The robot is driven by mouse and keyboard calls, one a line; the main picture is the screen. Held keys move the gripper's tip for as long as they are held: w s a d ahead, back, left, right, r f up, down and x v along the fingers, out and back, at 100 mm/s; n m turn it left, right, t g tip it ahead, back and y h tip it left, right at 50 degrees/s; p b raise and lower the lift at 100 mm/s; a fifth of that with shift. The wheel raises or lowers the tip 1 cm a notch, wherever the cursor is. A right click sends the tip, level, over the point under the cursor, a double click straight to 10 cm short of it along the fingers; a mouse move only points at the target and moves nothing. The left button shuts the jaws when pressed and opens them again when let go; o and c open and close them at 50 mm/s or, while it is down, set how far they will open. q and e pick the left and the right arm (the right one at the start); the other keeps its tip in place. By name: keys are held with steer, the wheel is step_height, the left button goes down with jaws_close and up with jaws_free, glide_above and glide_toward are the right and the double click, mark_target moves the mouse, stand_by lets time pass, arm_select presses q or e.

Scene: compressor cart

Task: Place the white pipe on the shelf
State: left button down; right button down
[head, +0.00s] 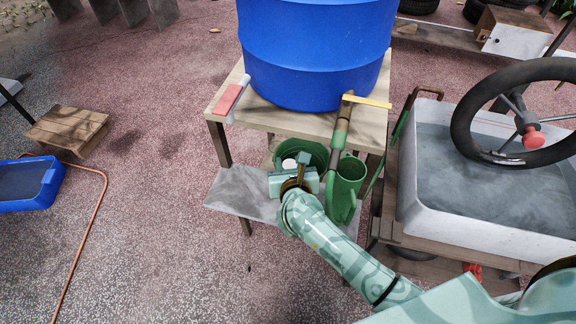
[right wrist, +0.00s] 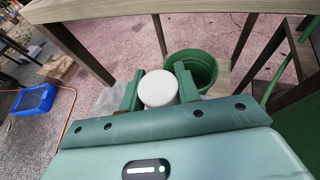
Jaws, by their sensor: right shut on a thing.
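My right gripper (head: 296,170) is shut on the white pipe (right wrist: 158,88), whose round white end shows between the two green fingers in the right wrist view. In the head view only a small white part of the pipe (head: 289,163) shows at the gripper; the rest is hidden. The grey lower shelf (head: 232,192) of the wooden table lies beneath and to the left of the gripper. I cannot tell whether the pipe touches the shelf. My left gripper is not in view.
A green bucket (head: 316,150) is just behind the gripper, and a green watering can (head: 347,182) is just right of it. The tabletop (head: 262,114) overhangs the shelf and bears a large blue barrel (head: 315,50). The shelf's left part is bare.

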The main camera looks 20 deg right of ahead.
steer(key=shift+f, duration=0.1)
steer(key=shift+f, duration=0.15)
steer(key=c, duration=1)
jaws_free()
steer(key=shift+s+r, duration=0.1)
steer(key=shift+r, duration=0.35)
steer(key=p+v, duration=0.3)
steer(key=v, duration=0.8)
steer(key=shift+s+a, duration=0.15)
steer(key=shift+s, duration=0.25)
